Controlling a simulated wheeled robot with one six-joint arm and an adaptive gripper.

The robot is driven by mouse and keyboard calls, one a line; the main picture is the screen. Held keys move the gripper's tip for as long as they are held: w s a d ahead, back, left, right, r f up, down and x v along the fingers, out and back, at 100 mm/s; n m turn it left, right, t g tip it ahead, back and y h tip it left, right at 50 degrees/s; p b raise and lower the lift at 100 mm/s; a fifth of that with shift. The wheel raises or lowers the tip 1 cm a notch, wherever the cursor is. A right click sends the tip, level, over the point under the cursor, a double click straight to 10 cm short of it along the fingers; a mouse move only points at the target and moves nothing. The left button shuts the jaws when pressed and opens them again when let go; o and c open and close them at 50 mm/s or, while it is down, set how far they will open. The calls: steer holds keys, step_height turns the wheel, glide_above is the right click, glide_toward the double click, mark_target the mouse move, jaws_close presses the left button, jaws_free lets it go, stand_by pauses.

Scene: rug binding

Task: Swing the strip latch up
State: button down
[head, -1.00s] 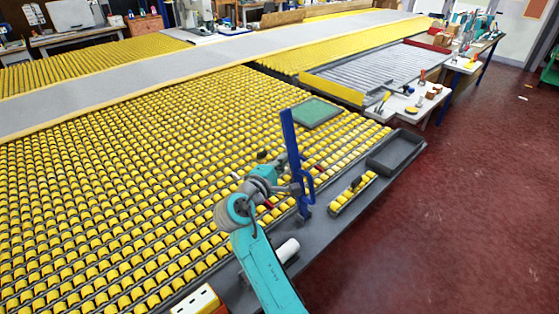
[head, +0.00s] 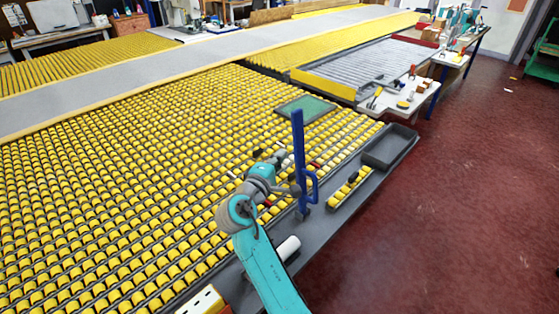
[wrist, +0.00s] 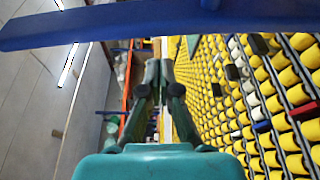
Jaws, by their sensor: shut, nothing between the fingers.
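The strip latch is a long blue bar (head: 298,145) that stands nearly upright on a grey base at the table's right edge, with a blue loop handle (head: 315,186) on its right side. My gripper (head: 297,188) is shut and empty, close against the left side of the bar's lower part. Whether it touches the bar is unclear. In the wrist view the shut fingers (wrist: 160,68) point up the picture, and the blue bar (wrist: 110,24) crosses the top, beyond or over the fingertips.
Yellow rollers (head: 130,180) cover the table left of the bar. A green-and-grey tray (head: 306,108) lies behind it. A row of yellow rollers (head: 350,188) and an empty dark tray (head: 390,147) lie right. A white roll (head: 287,249) lies in front.

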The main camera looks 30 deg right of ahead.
steer(key=v, duration=0.9)
steer(key=shift+a, duration=0.55)
